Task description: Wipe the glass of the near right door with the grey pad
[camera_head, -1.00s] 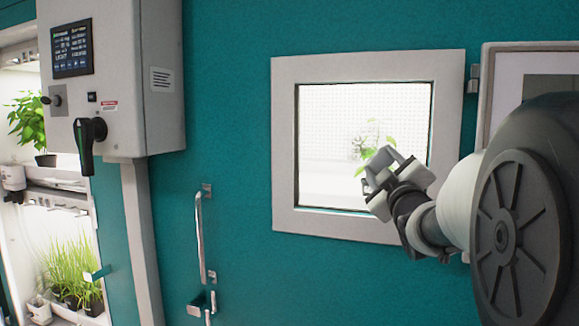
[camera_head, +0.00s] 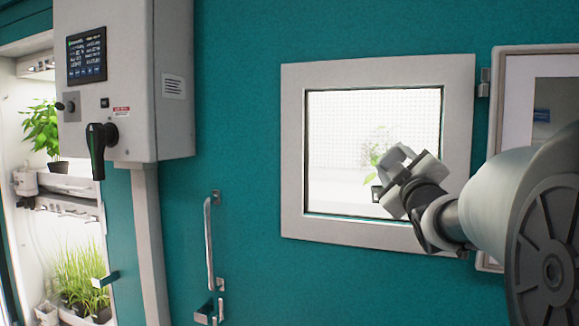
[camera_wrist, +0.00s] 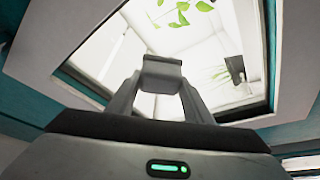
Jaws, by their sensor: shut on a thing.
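The door's glass (camera_head: 340,150) is a bright square pane in a pale grey frame (camera_head: 292,180) on the teal door; it also fills the upper part of the wrist view (camera_wrist: 120,50). My gripper (camera_head: 400,165) is in front of the lower right part of the pane. In the wrist view, my fingers (camera_wrist: 161,85) come together on a small grey block, the grey pad (camera_wrist: 162,67), at their tips. The pad overlaps the pane in the picture; I cannot tell whether it touches the glass. The pad is hard to separate from the fingers in the head view.
A grey control box (camera_head: 130,80) with a screen and black handle juts out at left. A door handle (camera_head: 209,240) is left of the window. A pale panel (camera_head: 507,90) is at right. Lit plant shelves (camera_head: 70,215) stand at far left.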

